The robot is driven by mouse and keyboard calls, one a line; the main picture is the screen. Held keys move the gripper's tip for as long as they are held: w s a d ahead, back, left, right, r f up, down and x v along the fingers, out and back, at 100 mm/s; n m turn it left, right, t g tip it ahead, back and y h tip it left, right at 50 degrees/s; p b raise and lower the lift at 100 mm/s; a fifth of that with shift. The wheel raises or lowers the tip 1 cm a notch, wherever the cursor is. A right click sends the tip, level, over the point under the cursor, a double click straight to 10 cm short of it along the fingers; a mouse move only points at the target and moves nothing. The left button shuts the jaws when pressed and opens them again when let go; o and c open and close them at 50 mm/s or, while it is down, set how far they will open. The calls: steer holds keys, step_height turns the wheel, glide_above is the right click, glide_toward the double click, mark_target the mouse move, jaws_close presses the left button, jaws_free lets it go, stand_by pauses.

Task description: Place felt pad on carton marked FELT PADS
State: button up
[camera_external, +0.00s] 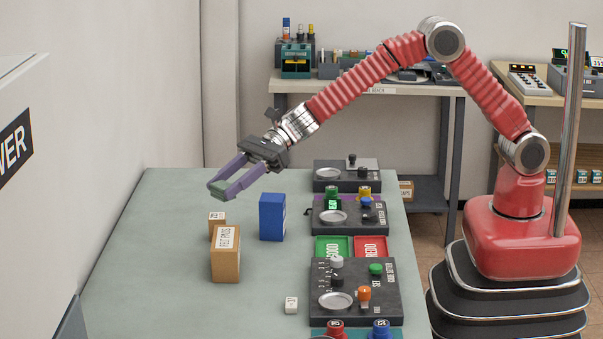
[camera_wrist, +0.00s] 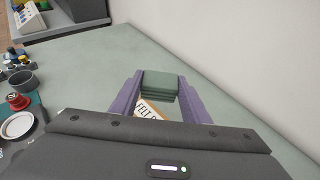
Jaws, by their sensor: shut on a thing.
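My gripper (camera_external: 222,188) is shut on a green felt pad (camera_wrist: 160,86), which looks like a small layered block between the purple fingers. The pad also shows at the fingertips in the external view (camera_external: 217,187). The carton marked FELT PADS (camera_external: 225,254) is tan and stands upright on the table. My gripper holds the pad in the air, clear above the carton in the external view. In the wrist view, part of the carton's label (camera_wrist: 148,112) shows below the pad between the fingers; the rest is hidden.
A blue box (camera_external: 272,217) and a smaller tan box (camera_external: 217,221) stand near the carton on the green table (camera_external: 160,250). Control panels (camera_external: 352,290) line the right side. A wall (camera_external: 110,90) rises along the left.

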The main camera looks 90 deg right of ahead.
steer(key=shift+a+r, duration=0.1)
steer(key=shift+a, duration=0.25)
glide_above(229, 236)
steer(key=shift+f, duration=3.15)
steer(key=shift+f, duration=1.85)
steer(key=o, duration=1)
steer(key=shift+f, duration=0.1)
